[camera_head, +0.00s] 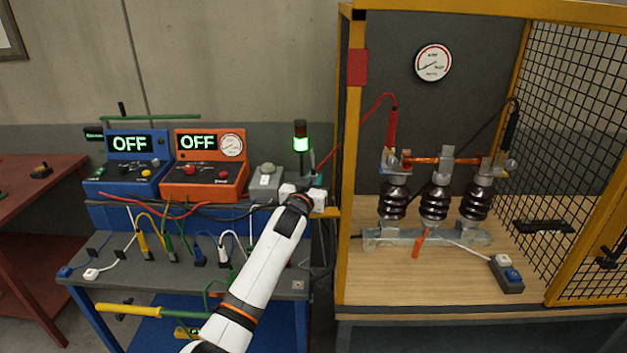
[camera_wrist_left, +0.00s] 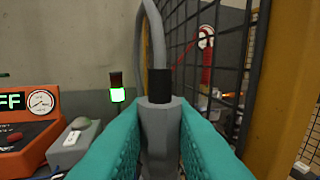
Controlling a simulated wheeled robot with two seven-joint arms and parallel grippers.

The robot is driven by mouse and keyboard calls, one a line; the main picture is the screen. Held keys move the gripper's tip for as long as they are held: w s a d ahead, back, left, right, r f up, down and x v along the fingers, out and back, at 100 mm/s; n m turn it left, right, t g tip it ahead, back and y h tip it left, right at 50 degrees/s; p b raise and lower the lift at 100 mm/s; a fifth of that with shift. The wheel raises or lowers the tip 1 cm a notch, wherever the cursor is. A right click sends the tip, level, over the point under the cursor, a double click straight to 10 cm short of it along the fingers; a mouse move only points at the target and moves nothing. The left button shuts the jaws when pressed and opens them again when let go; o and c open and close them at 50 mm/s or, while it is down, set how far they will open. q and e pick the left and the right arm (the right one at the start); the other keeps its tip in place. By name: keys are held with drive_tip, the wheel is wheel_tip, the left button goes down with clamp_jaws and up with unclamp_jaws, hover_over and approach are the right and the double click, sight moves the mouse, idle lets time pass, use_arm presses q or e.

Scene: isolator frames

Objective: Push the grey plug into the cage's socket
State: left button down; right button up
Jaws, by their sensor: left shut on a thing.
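My left gripper (camera_wrist_left: 158,150) is shut on the grey plug (camera_wrist_left: 160,122), with one teal finger on each side of it. The plug has a black collar, and a grey cable rises from it. In the head view my left gripper (camera_head: 315,178) is beside the front left post of the yellow cage (camera_head: 347,130), mostly hidden behind my own wrist. I cannot make out the plug there. The cage's mesh and yellow post also show in the left wrist view, just beyond and right of the plug. I cannot make out the socket in either view. My right gripper is not in view.
A signal light (camera_head: 301,142) glows green behind my wrist. Blue (camera_head: 125,175) and orange (camera_head: 203,178) boxes reading OFF and a grey button box (camera_head: 266,180) stand on the left bench. Dark insulators (camera_head: 435,202) and a power strip (camera_head: 507,273) are inside the cage.

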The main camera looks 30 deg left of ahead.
use_arm(q)
drive_tip(key=shift+f+b, duration=1.05)
drive_tip(key=shift+f, duration=0.45)
drive_tip(key=c, duration=1.2)
unclamp_jaws()
drive_tip(key=shift+r, duration=0.1)
drive_tip(key=shift+s, duration=0.1)
drive_tip(key=shift+s, duration=0.2)
drive_tip(key=b+v, duration=0.3)
drive_tip(key=v, duration=0.8)
drive_tip(key=shift+s, duration=0.25)
